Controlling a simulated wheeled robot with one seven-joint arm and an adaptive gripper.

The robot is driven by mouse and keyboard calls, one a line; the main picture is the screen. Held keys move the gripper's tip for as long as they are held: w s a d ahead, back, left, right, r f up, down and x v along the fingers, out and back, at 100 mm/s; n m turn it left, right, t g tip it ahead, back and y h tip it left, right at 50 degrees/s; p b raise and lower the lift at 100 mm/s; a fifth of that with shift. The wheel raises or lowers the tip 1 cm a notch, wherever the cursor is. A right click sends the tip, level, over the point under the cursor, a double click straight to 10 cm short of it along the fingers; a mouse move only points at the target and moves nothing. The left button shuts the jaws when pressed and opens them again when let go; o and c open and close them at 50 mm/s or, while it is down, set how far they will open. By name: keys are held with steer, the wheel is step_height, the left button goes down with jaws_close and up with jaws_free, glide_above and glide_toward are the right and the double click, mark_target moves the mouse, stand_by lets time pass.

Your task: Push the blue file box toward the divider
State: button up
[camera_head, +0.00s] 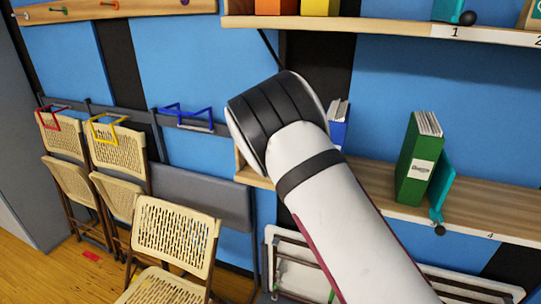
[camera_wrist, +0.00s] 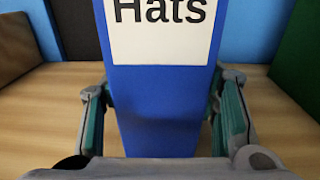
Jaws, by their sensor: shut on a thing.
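The blue file box (camera_wrist: 160,125) stands upright between my gripper's two fingers, its white "Hats" label facing the wrist camera. My gripper (camera_wrist: 160,95) is shut on it, with one finger along each side. In the head view only the right part of the blue file box (camera_head: 338,132) shows past my arm, and my gripper is hidden. A teal upright plate (camera_head: 441,185), which looks like the divider, stands on the same shelf, against the right side of a green file box (camera_head: 415,165).
The wooden shelf (camera_head: 372,178) is bare between the blue and green boxes. The green box's side (camera_wrist: 298,55) also shows at right in the wrist view, with a brown panel (camera_wrist: 15,45) at left. An upper shelf (camera_head: 390,27) runs above. Folding chairs (camera_head: 175,235) stand at left.

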steer(key=shift+s+d, duration=0.9)
steer(key=shift+d, duration=1.65)
steer(key=shift+s+d, duration=0.95)
steer(key=shift+d, duration=1.55)
steer(key=shift+s+d, duration=0.9)
steer(key=shift+d, duration=1.65)
steer(key=o, duration=1.1)
steer(key=shift+o, duration=0.2)
steer(key=shift+a, duration=0.1)
